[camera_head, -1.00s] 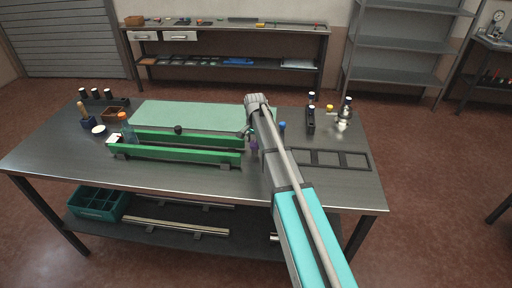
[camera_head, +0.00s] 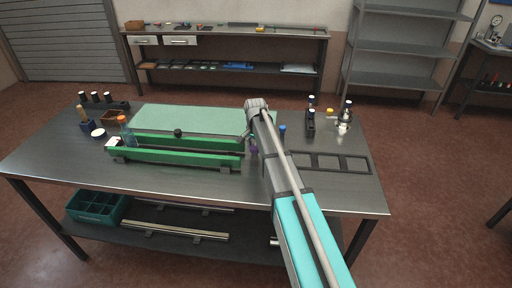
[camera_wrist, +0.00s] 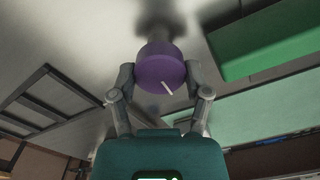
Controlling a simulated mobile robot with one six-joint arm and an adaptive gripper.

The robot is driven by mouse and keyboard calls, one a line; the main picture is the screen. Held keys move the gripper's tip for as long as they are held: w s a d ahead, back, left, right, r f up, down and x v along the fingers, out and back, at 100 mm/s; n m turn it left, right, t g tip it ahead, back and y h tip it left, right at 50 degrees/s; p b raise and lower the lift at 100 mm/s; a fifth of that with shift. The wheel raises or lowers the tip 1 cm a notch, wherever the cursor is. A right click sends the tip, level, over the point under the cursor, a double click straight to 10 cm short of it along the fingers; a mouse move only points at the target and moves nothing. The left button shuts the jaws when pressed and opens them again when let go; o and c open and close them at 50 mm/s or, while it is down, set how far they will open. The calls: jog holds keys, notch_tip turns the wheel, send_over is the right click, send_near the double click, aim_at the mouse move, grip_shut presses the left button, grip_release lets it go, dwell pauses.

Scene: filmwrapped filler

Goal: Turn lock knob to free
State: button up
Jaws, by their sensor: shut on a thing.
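A purple lock knob (camera_wrist: 160,68) with a white index line on its face sits between my gripper's two fingers in the wrist view. The line slants toward the lower right in that picture. My gripper (camera_wrist: 160,80) is shut on the knob, one finger against each side. In the head view a small part of the purple knob (camera_head: 254,149) shows beside my arm, to the right of the green rail fixture (camera_head: 180,157). The fingertips are mostly hidden there by my own arm.
A dark frame with square openings (camera_head: 341,171) lies right of my arm. A pale green mat (camera_head: 200,117) lies behind the rails. Small bottles and holders stand at the table's back left and back right. A blue-capped item (camera_head: 282,129) stands close to my arm.

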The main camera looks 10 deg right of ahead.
jog(key=shift+n, duration=0.4)
jog(key=n, duration=0.7)
jog(key=shift+n, duration=0.4)
jog(key=n, duration=0.4)
jog(key=shift+s+a+n, duration=0.1)
jog(key=shift+a+n, duration=0.05)
jog(key=shift+n, duration=0.15)
jog(key=n, duration=0.4)
jog(key=shift+n, duration=0.4)
jog(key=o, duration=0.9)
jog(key=shift+c, duration=0.2)
